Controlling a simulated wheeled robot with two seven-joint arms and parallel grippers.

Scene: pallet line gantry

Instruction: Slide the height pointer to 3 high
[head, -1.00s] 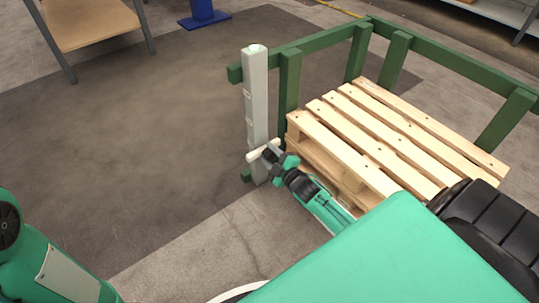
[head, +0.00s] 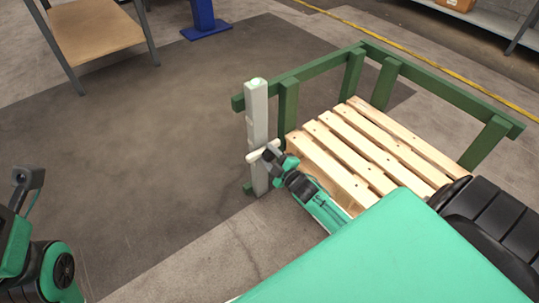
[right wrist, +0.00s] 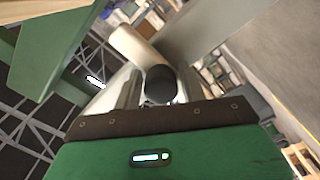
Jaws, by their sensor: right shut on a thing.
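The height pointer (head: 256,155) is a cream bar set across the upright grey post (head: 257,112), below the post's mid-height. My right gripper (head: 270,154) is at the post and shut on the pointer's handle. In the right wrist view the cream bar (right wrist: 138,46) runs up and left beyond the fingers, and a dark round knob end sits between the fingertips of the gripper (right wrist: 160,88). The marks on the post are too small to read. Part of my left arm shows at the left edge; I cannot make out its gripper.
A wooden pallet (head: 372,148) lies behind and right of the post, inside a green rail frame (head: 445,87). A table (head: 95,32) and a blue stand (head: 205,20) are at the back left. The dark floor left of the post is clear.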

